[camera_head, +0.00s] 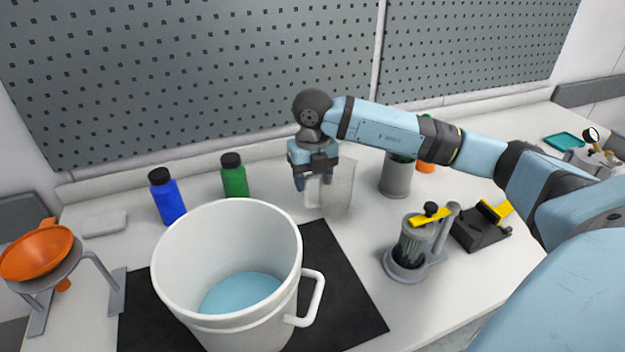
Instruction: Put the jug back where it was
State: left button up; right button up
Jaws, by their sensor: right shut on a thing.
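The jug (341,190) is a pale translucent vessel standing upright behind the black mat, right of the big white pail. My right gripper (312,184) points down at the jug's left side and is shut on it, seemingly at its handle. The gripper hides part of the jug's upper left. I cannot tell whether the jug's base touches the table. My left gripper is not in view.
A white pail (228,225) with blue liquid stands on the black mat (345,290). Blue (168,200) and green (235,178) bottles stand behind it. A grey cylinder (396,178) and a clamp device (412,245) stand right. An orange funnel (36,250) sits left on a stand.

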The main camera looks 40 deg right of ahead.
jog(key=shift+f, duration=0.35)
jog(key=shift+f+b, duration=0.35)
jog(key=shift+f, duration=0.15)
jog(key=o, duration=1.3)
jog(key=shift+r, duration=0.1)
jog(key=shift+r, duration=0.15)
jog(key=shift+r+p, duration=0.35)
jog(key=shift+p, duration=0.1)
notch_tip(320, 180, up, 12)
jog(key=shift+f, duration=0.1)
